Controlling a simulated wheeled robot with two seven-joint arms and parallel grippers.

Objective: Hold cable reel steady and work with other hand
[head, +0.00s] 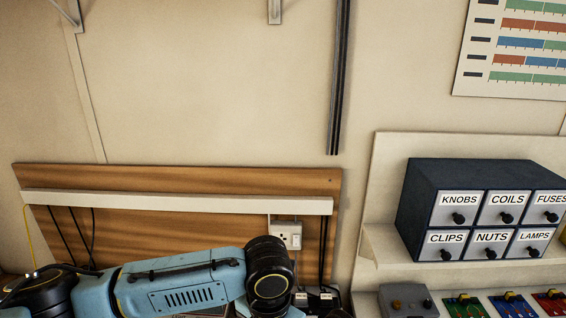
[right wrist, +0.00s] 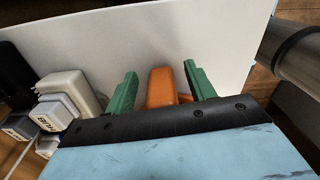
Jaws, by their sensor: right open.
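In the right wrist view my right gripper (right wrist: 160,70) has two green fingers, spread apart. An orange block-like thing (right wrist: 160,86) stands between them, with a narrow gap on each side. Its lower part is hidden by my wrist, and I cannot tell whether it belongs to a cable reel. No cable reel can be made out in the head view. My left gripper is not in view; only my blue arm crosses the lower left of the head view.
A white panel (right wrist: 215,40) lies beyond the fingers. Pale plug-like boxes (right wrist: 72,88) sit left of them. In the head view, a labelled drawer cabinet (head: 425,205) stands on a shelf at right, above small coloured boards (head: 513,305). A socket (head: 288,236) is on the wooden backboard (head: 180,179).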

